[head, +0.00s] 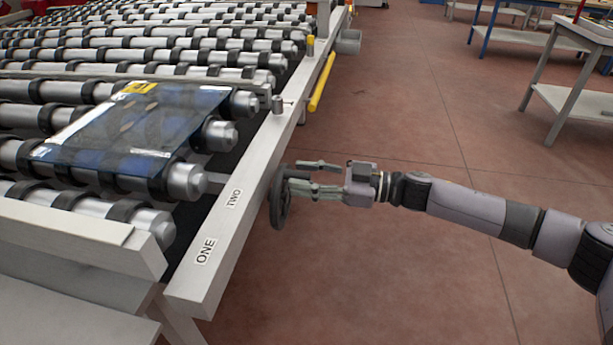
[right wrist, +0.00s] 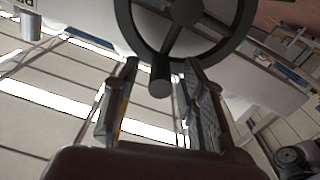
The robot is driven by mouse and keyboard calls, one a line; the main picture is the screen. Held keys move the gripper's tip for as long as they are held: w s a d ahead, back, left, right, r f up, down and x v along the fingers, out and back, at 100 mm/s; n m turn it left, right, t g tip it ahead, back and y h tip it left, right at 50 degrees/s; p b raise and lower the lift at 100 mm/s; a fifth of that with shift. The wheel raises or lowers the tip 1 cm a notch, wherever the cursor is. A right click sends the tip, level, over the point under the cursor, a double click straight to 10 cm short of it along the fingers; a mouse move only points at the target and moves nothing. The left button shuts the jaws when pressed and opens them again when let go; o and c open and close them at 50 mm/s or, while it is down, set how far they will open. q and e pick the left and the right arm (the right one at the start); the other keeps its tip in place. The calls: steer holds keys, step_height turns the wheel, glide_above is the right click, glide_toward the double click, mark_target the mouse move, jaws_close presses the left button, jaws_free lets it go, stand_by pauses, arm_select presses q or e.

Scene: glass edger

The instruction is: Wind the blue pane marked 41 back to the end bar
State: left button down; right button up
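A see-through blue pane (head: 130,128) lies flat on the rollers, with a yellow label (head: 139,88) near its far edge; I cannot read its number. A pale bar (head: 65,222) crosses the near end of the rollers, apart from the pane. A dark handwheel (head: 279,203) is on the side rail by the label TWO (head: 233,199). My right gripper (head: 300,178) is open at the wheel. The right wrist view shows the wheel (right wrist: 187,12) and its handle (right wrist: 160,80) between my open fingers (right wrist: 160,82), with gaps on both sides. My left gripper is out of view.
The pale side rail (head: 255,190) bears the label ONE (head: 205,251) nearer me. Another grey bar (head: 200,76) crosses the rollers beyond the pane. A yellow bar (head: 322,82) runs along the rail. The red floor (head: 400,110) right of the rail is clear up to the benches.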

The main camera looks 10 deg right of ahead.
steer(key=shift+c, duration=0.3)
jaws_close()
stand_by(0.5)
